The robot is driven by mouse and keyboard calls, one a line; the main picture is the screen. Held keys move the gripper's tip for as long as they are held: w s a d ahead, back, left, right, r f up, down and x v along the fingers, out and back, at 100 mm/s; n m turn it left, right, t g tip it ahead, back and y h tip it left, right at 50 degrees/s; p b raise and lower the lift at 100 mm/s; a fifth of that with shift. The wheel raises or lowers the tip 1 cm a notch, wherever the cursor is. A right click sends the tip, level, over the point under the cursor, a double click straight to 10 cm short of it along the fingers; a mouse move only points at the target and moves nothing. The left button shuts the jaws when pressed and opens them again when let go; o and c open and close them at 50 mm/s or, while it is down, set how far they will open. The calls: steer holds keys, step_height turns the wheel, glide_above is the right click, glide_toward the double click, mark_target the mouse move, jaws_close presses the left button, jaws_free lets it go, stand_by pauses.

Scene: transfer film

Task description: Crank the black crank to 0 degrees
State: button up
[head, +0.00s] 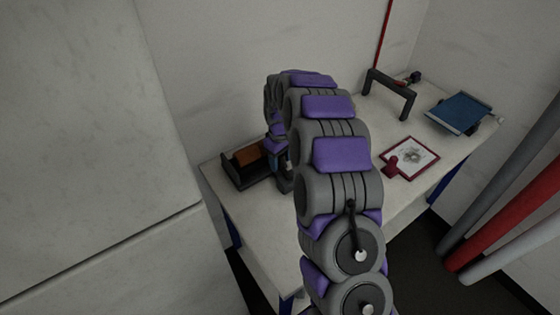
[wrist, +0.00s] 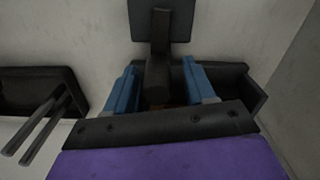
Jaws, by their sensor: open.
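My gripper (wrist: 160,72) is open in the wrist view, with one blue finger on each side of a dark upright bar (wrist: 159,50). A dark square plate (wrist: 160,20) is at the bar's top. This bar looks like part of the black crank, but I cannot tell for sure. I see gaps between the fingers and the bar, and cannot tell whether either touches. In the head view my gripper (head: 278,150) is beside a black open holder (head: 245,176) with a brown block (head: 247,155). My arm hides part of this area, and the crank's angle cannot be read.
Walls stand behind. Red and grey pipes (head: 500,200) are at the right. A black piece with two grey rods (wrist: 40,120) is left in the wrist view.

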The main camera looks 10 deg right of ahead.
steer(key=shift+f, duration=0.3)
steer(key=shift+d, duration=0.1)
steer(key=shift+c, duration=0.3)
jaws_close()
